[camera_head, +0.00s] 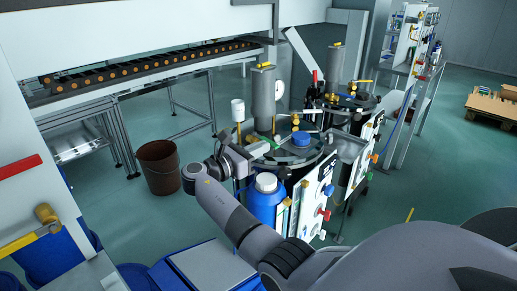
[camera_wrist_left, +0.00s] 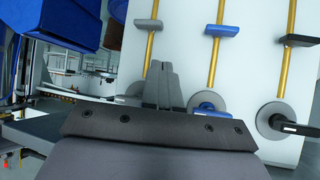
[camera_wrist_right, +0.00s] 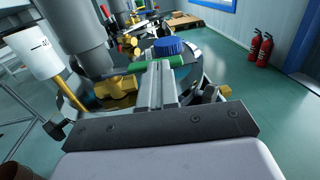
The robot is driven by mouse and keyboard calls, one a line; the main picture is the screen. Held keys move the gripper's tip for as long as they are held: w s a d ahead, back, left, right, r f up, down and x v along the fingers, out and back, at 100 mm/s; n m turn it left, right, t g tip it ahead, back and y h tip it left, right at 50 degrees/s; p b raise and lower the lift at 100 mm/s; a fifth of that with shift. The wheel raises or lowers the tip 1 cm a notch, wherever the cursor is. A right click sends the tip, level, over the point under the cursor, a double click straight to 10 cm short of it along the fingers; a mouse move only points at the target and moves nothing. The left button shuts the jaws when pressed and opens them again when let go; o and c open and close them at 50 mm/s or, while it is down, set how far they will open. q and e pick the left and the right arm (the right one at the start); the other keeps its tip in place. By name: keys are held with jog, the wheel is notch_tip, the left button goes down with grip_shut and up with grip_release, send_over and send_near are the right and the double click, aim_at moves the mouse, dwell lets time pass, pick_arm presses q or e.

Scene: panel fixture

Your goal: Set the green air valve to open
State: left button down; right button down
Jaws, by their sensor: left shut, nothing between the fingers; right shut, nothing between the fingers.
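The green valve handle (camera_wrist_right: 155,64) lies nearly level, crosswise in the right wrist view, near a brass valve body (camera_wrist_right: 115,90) on top of the tank. In the head view it is a small green bar (camera_head: 268,145) beside the grey cylinder. My right gripper (camera_wrist_right: 157,68) is shut and empty, its fingertips right at the handle; I cannot tell whether they touch it. In the head view my right gripper (camera_head: 255,149) is at the tank's left edge. My left gripper (camera_wrist_left: 160,70) is shut and empty in front of a white panel, out of the head view.
A blue cap (camera_wrist_right: 169,46) sits just behind the handle. A grey cylinder (camera_wrist_right: 72,30) and a white marked cup (camera_wrist_right: 33,52) stand at left. The white panel (camera_wrist_left: 270,75) carries brass rods with grey, blue and black handles. A brown bin (camera_head: 158,167) stands on the floor.

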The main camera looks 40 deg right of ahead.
jog(key=shift+s+d+r+n+t+p, duration=0.15)
jog(key=shift+d+n+t+p, duration=0.15)
jog(key=shift+p, duration=0.6)
jog(key=shift+d+r+n+t+p, duration=0.1)
jog(key=shift+d+r+t+p, duration=0.2)
jog(key=shift+p, duration=0.55)
jog(key=shift+s+d+f+p, duration=0.1)
jog(key=shift+d+f+p, duration=0.15)
jog(key=shift+p, duration=0.25)
jog(key=shift+d, duration=0.1)
jog(key=shift+a+f, duration=0.1)
jog(key=shift+a, duration=0.25)
jog(key=a+b, duration=0.1)
jog(key=a, duration=0.6)
jog(key=shift+a, duration=0.15)
jog(key=shift+s+f, duration=0.1)
jog(key=shift+f, duration=0.05)
